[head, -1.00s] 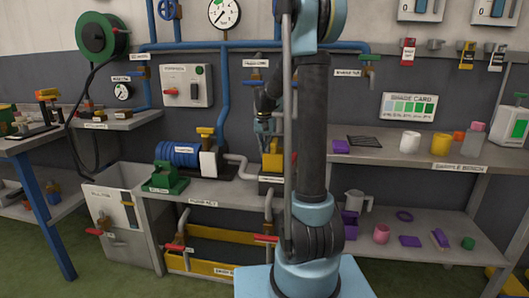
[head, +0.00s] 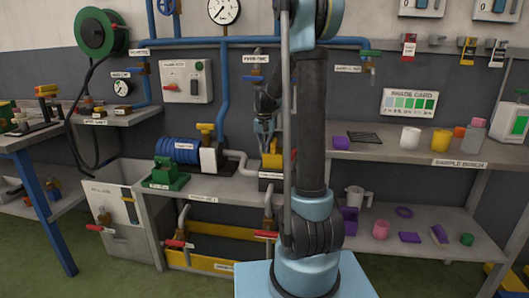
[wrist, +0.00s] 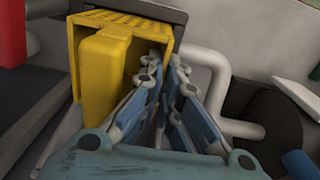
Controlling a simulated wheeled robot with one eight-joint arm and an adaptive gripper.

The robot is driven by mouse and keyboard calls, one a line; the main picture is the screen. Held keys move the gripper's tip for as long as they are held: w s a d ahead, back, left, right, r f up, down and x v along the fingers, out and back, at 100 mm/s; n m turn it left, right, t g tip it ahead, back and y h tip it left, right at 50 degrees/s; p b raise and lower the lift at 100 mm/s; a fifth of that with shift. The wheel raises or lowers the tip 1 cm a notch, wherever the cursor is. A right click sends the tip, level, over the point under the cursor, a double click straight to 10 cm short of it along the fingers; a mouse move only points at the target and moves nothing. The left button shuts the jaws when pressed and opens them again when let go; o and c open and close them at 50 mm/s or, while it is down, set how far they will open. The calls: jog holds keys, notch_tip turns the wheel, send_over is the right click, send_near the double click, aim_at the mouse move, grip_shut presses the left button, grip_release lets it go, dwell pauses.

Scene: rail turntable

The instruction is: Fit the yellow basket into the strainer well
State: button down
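The yellow basket (wrist: 163,32) is at the upper left of the wrist view, its slotted inside showing. A solid yellow block (wrist: 103,82) stands at its near side. In the head view, the yellow basket (head: 271,160) is beside the arm, above a dark labelled box on the low bench. My gripper (wrist: 167,68) points at the basket's right wall, its fingers close together with a narrow gap. Whether they touch or pinch the wall is unclear. My gripper also shows in the head view (head: 265,148). The strainer well's opening cannot be made out.
A white pipe (wrist: 212,65) curves close to the right of the fingers. A blue motor (head: 178,151) and a green vise (head: 168,175) are left on the bench. Cups and a dark grid (head: 364,137) are on the right shelf.

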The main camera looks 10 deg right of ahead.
jog(key=shift+f, duration=1.75)
jog(key=c, duration=1.7)
grip_release()
notch_tip(320, 180, up, 12)
jog(key=shift+w+a+f, duration=0.1)
